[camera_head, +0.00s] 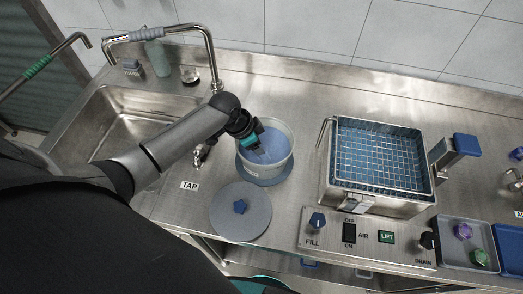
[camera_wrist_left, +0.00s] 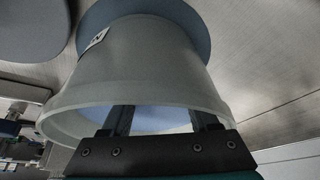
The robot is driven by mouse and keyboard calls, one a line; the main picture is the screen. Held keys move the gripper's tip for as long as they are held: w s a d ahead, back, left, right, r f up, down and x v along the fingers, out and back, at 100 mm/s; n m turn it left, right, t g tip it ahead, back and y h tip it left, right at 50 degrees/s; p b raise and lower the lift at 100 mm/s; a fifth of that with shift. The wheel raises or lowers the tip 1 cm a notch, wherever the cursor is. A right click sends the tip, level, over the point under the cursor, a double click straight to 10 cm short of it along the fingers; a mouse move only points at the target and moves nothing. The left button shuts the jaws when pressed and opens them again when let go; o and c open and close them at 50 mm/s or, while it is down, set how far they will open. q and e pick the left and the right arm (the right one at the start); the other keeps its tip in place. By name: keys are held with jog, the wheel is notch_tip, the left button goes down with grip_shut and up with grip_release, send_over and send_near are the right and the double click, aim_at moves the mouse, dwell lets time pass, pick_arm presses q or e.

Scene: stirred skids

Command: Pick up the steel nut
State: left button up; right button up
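I cannot make out a steel nut in either view. My left gripper (camera_head: 258,153) reaches down into the mouth of a whitish pot (camera_head: 281,166) with blue contents, on a round blue base. In the left wrist view, the two fingers of the left gripper (camera_wrist_left: 163,118) stand apart across the rim of the pot (camera_wrist_left: 150,60), with nothing seen between them. The bottom of the pot is hidden by the blue contents and my gripper. My right gripper is not in view.
A grey round lid (camera_head: 257,219) with a blue knob lies in front of the pot. A steel bath with a wire basket (camera_head: 380,158) stands to the right, behind a control panel (camera_head: 335,243). A grey tray (camera_head: 450,253) holds purple and green pieces. A sink (camera_head: 120,115) is at left.

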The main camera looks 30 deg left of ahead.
pick_arm(q)
grip_shut()
jog(key=shift+r, duration=0.1)
dwell(0.4)
